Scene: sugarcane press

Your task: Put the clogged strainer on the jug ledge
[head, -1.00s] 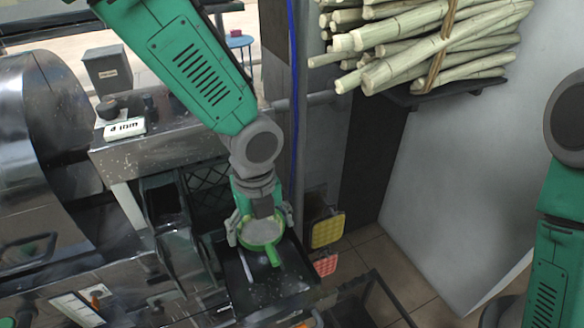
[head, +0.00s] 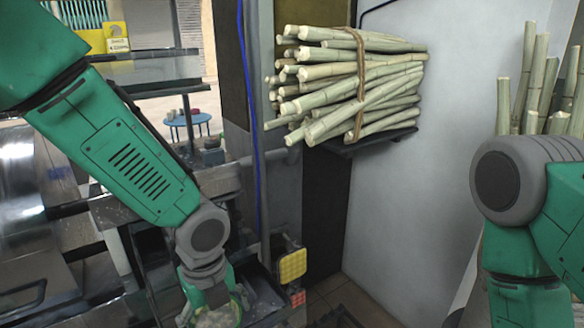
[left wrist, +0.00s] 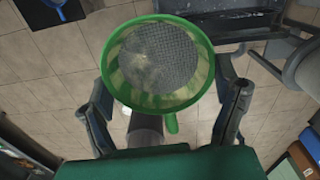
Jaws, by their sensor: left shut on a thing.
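The strainer (left wrist: 158,62) has a round green rim, a grey mesh with pale residue and a short green handle. My left gripper (left wrist: 165,100) is shut on it, with one finger on each side of the rim. In the head view the strainer (head: 218,318) shows only in part at the bottom edge, below my left gripper (head: 212,308). It is held in the air, with floor tiles far below it in the wrist view. I cannot make out the jug or its ledge. My right arm is at the right, but its gripper is out of view.
A dark metal tray (head: 262,298) lies just right of my left gripper. Yellow (head: 292,266) and red (head: 298,299) pads hang beside it. A cane bundle (head: 350,80) rests on a wall shelf (head: 372,143). The steel press (head: 35,200) stands at left.

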